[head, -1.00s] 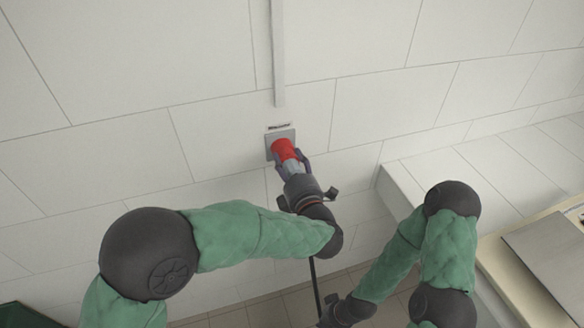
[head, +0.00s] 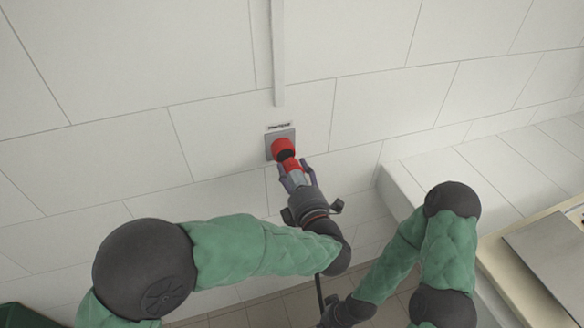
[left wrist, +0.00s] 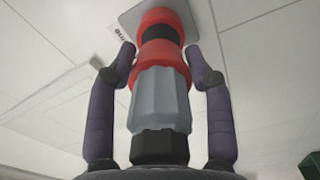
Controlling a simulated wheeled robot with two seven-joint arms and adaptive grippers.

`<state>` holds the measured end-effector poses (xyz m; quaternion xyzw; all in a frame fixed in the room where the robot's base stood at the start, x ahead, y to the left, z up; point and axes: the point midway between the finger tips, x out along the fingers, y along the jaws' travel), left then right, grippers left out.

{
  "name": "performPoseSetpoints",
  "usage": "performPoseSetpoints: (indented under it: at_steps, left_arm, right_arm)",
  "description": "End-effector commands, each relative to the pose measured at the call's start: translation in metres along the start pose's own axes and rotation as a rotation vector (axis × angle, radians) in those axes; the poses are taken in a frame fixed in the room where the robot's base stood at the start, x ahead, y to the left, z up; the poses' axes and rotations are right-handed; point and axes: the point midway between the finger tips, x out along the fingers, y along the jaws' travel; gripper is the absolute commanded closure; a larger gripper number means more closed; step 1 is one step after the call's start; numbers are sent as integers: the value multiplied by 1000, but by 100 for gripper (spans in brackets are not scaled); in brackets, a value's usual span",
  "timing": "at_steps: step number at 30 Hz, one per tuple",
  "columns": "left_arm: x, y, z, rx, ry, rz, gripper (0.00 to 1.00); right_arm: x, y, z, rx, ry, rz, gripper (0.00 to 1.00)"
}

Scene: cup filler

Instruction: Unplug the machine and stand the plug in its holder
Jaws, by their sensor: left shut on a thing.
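The red wall socket (head: 282,147) sits on a grey plate on the tiled wall. The plug (head: 292,166) has a red collar and, in the left wrist view, a grey ribbed body (left wrist: 160,98) with a black end. My left gripper (head: 297,170) is shut on the plug, one finger on each side of it. A dark band lies between plug collar and socket (left wrist: 160,14); I cannot tell whether they are fully apart. A black cable (head: 319,290) hangs below my left gripper. My right gripper (head: 338,314) is at the bottom edge, its fingers unclear. The holder is not identifiable.
A vertical conduit (head: 278,55) runs down the wall above the socket. A pale ledge (head: 440,190) and a counter with a grey panel (head: 550,250) stand at the right.

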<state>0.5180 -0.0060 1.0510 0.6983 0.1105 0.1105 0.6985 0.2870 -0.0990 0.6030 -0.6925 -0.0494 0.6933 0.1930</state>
Motion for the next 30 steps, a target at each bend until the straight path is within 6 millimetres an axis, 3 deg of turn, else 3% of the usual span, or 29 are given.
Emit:
performPoseSetpoints:
  at_steps: [18,30]
  left_arm:
    - [-21,0,0,0,0,1,100]
    - [-22,0,0,0,0,1,100]
  right_arm:
    - [2,1,0,0,0,0,100]
    - [2,1,0,0,0,0,100]
